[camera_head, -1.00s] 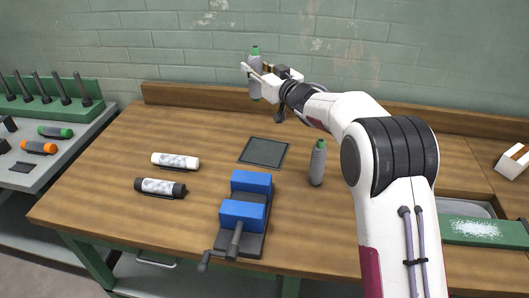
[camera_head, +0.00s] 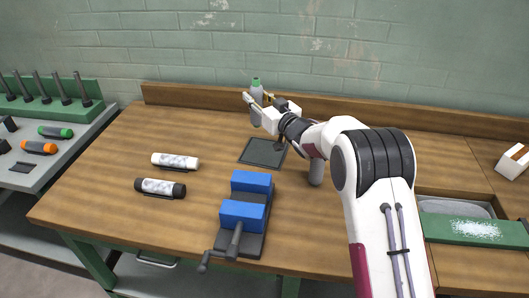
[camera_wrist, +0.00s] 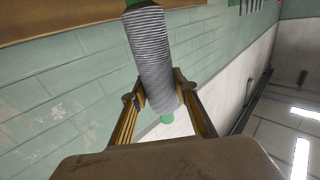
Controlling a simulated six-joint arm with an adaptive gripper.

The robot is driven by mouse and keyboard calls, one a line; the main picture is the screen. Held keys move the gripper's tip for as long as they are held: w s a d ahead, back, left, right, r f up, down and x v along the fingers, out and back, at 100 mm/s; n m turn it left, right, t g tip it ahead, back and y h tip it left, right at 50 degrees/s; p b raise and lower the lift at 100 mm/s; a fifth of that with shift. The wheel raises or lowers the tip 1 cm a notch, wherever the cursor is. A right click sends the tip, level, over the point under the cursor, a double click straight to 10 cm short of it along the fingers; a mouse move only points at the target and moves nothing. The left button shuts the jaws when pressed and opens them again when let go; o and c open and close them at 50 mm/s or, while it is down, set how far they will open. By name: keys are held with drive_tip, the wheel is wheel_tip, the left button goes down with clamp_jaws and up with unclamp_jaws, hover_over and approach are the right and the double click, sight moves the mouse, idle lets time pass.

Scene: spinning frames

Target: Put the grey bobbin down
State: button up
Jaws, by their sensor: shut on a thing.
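The grey bobbin (camera_head: 257,90) with a green tip is upright in the head view, held in my gripper (camera_head: 257,102). Its lower part is partly hidden behind the gripper. In the wrist view the ribbed grey bobbin (camera_wrist: 154,60), with green at both ends, sits between my two fingers (camera_wrist: 161,100), which are shut on it. It appears to be in the air above the back of a dark square pad (camera_head: 262,153) on the table; the exact gap cannot be told. A second grey bobbin (camera_head: 316,173) stands right of the pad, its top hidden by my arm.
A blue vise (camera_head: 243,214) stands in front of the pad. A wooden ledge (camera_head: 190,97) runs along the back. The wooden table (camera_head: 125,150) is clear at the back left.

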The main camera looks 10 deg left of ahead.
sight(259, 125)
drive_tip(key=shift+f, duration=3.1)
drive_tip(key=shift+f, duration=1.85)
drive_tip(key=shift+f, duration=0.2)
drive_tip(key=o, duration=1.2)
drive_tip(key=shift+c, duration=0.2)
drive_tip(key=shift+r, duration=0.2)
